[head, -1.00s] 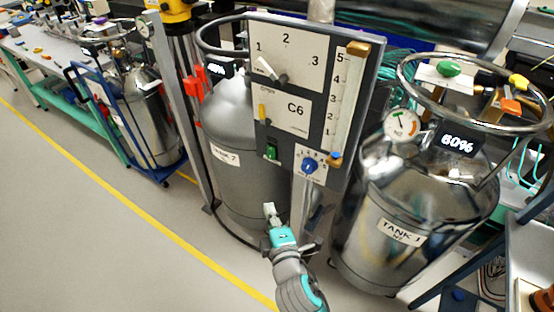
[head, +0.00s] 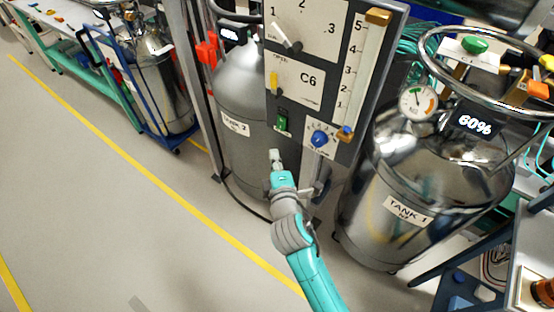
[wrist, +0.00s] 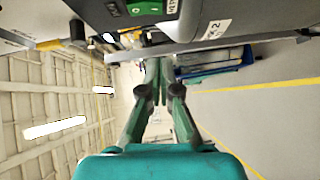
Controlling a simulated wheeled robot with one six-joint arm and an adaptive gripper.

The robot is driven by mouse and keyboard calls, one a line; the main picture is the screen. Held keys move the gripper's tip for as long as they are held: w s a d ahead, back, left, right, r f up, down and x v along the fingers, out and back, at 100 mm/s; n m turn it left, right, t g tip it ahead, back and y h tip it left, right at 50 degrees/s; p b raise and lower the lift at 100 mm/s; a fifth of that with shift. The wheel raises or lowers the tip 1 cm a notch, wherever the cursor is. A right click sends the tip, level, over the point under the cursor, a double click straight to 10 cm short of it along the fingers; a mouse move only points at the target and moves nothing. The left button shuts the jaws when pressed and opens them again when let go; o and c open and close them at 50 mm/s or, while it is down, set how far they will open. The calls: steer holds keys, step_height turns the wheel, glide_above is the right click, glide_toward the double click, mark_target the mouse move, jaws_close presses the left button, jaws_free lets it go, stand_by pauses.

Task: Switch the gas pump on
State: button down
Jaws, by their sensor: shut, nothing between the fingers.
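A grey control panel (head: 350,120) marked C6 stands between two silver tanks. A small green rocker switch (head: 282,121) sits low on it; I cannot tell its position or read its label. The switch also shows large at the top edge of the wrist view (wrist: 146,8). My gripper (head: 275,156) is shut and empty. In the head view it shows just below the switch, with a gap between them. The fingers come together in the middle of the wrist view (wrist: 159,72), below the panel's edge in the picture.
A blue knob (head: 319,138) is right of the switch, and a yellow lever (head: 274,83) and a white pointer dial (head: 290,42) are above. Tank 1 (head: 390,225) stands close on the right, Tank 2 (head: 238,160) behind left. Open floor lies left.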

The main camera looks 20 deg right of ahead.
mark_target(277, 127)
steer(key=shift+w+d+f, duration=0.15)
steer(key=shift+w+d, duration=0.55)
steer(key=shift+w, duration=0.75)
steer(key=shift+w+d+f, duration=0.2)
steer(key=shift+w+d, duration=0.5)
steer(key=shift+w, duration=0.7)
steer(key=shift+w+d+f, duration=0.15)
steer(key=shift+w+d, duration=0.55)
steer(key=shift+w, duration=0.75)
